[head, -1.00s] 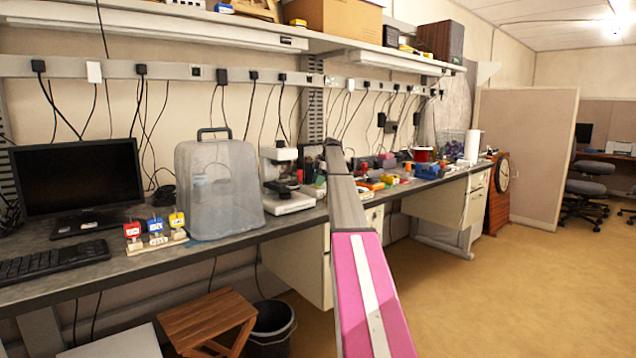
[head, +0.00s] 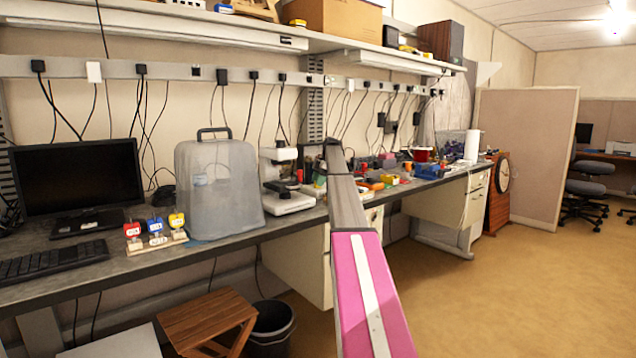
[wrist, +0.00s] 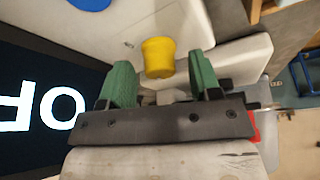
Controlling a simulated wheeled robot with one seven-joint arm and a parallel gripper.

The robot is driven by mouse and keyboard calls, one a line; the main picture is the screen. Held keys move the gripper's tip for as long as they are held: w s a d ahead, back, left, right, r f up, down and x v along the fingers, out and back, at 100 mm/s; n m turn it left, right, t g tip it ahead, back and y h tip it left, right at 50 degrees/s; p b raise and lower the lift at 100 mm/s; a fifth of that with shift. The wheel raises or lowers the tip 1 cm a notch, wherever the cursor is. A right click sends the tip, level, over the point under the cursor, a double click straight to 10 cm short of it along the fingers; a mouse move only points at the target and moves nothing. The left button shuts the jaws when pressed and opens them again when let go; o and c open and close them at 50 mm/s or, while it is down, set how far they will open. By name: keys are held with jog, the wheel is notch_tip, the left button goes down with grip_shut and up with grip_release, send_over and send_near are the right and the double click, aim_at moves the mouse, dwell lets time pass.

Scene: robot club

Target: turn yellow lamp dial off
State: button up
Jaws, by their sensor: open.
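In the wrist view the yellow dial (wrist: 158,57) is a short round knob on a pale surface. My gripper (wrist: 161,68) is open, with one green finger on each side of the dial. Gaps show between the dial and both fingers; I cannot tell the exact depth. A blue dial (wrist: 90,3) is cut off at the top edge. My gripper does not show there.
A black panel (wrist: 35,110) with white upside-down letters fills the wrist view's left side. On the bench (head: 95,255), a translucent case (head: 218,190) stands right behind the row. A monitor (head: 77,182) and keyboard (head: 52,260) are to the left. The right floor is open.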

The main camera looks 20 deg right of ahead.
jog(key=v, duration=1)
jog(key=shift+r, duration=0.2)
jog(key=shift+d, duration=0.15)
